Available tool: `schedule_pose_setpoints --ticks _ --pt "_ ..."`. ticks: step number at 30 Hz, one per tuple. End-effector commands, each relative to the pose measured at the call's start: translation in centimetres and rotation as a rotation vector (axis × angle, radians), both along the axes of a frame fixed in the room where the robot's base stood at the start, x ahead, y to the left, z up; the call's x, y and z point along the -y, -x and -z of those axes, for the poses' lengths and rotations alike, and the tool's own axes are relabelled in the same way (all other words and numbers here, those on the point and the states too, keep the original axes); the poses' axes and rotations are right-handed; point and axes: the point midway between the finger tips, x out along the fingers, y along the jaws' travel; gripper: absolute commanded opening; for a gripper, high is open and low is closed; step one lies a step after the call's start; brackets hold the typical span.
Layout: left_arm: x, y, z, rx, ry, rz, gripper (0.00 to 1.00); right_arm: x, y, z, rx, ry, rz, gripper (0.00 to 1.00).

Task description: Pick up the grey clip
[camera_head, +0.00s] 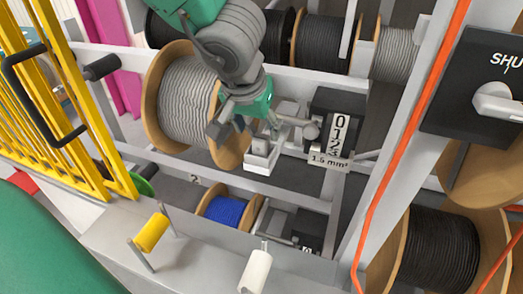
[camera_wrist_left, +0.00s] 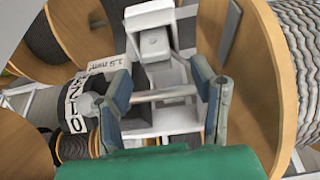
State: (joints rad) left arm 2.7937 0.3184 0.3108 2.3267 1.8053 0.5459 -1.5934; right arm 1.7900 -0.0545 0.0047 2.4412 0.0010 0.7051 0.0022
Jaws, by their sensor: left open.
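My left gripper (camera_head: 240,122) comes down from the top in the head view, in front of the large reel of grey cable. It also shows in the left wrist view (camera_wrist_left: 163,92), with its two fingers apart. A light grey clip-like part (camera_wrist_left: 152,42) lies beyond and between the fingers in that view. A thin grey rod crosses between the fingers; I cannot tell whether they touch it. In the head view, a pale block (camera_head: 262,155) sits just below and right of the gripper; the gripper partly hides this area. My right gripper is not in view.
The grey cable reel (camera_head: 187,100) stands close left of the gripper. A black counter (camera_head: 335,118) labelled 1.5 mm² is close right. A blue reel (camera_head: 226,211) sits lower. An orange cable (camera_head: 405,140) runs down the right, and yellow bars (camera_head: 62,100) stand left.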

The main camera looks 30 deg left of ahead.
Motion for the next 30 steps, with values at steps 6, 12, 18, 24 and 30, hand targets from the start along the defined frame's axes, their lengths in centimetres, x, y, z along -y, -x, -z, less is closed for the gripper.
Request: schedule_pose_setpoints --ticks 6,12,18,24,30 --pt "0.0 -1.1 3.6 -0.003 -0.003 0.0 0.52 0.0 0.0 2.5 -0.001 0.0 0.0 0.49" --pt "0.0 -1.4 4.1 -0.001 -0.001 0.001 0.52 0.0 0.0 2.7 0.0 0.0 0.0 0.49" --pt "0.0 -1.4 4.0 -0.001 -0.001 0.001 0.34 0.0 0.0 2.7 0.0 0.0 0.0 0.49" --pt "0.0 -1.4 4.0 -0.002 0.0 0.0 0.0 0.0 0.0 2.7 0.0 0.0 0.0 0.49" --pt "0.0 -1.4 3.9 -0.002 0.0 0.0 0.0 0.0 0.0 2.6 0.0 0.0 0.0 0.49"
